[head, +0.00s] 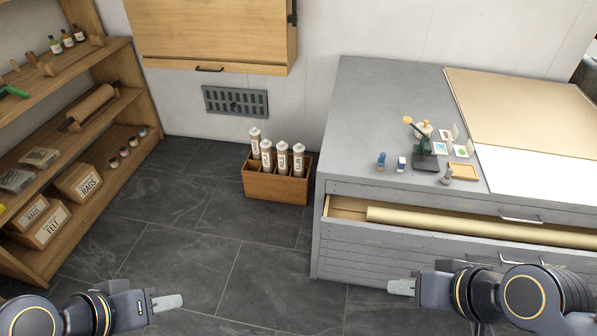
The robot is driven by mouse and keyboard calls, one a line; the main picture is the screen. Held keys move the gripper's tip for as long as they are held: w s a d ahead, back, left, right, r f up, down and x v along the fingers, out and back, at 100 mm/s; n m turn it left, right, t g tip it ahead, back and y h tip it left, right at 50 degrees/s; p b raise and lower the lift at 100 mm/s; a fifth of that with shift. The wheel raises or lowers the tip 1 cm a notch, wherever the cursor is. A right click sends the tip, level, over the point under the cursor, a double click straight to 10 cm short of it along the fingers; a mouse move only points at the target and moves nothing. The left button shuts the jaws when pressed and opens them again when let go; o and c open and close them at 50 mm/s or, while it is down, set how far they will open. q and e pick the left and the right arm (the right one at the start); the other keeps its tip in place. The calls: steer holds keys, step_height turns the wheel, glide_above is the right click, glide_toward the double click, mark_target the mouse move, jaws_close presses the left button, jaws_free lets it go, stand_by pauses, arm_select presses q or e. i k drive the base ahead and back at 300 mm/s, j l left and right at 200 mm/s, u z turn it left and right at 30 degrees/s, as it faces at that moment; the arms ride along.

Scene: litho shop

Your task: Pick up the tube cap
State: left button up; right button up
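Several labelled white tubes (282,160) stand upright in a wooden box (275,188) on the floor, left of the grey cabinet. Each has a pale top end; the nearest-right tube has a light cap-like end (298,147). I cannot tell which end is the task's tube cap, nor see a loose one for sure. My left gripper (168,302) is low at the left, over the floor, well in front of the box. My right gripper (401,287) is low at the right, in front of the cabinet. Both look empty.
The grey cabinet (375,95) has an open drawer (347,208) holding a long paper roll (440,222). Small stamps, cards and a small press (425,161) stand on its top. A wooden shelf (130,90) is at left. The tiled floor between is clear.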

mark_target(298, 147)
steer(key=i+j, duration=0.2)
steer(key=i, duration=0.25)
steer(key=i+j, duration=0.25)
steer(key=i, duration=0.25)
steer(key=i+j, duration=0.2)
steer(key=i, duration=0.25)
steer(key=i+j, duration=0.1)
steer(key=i, duration=0.7)
steer(key=i+j, duration=0.1)
steer(key=i, duration=0.7)
steer(key=l+z, duration=0.05)
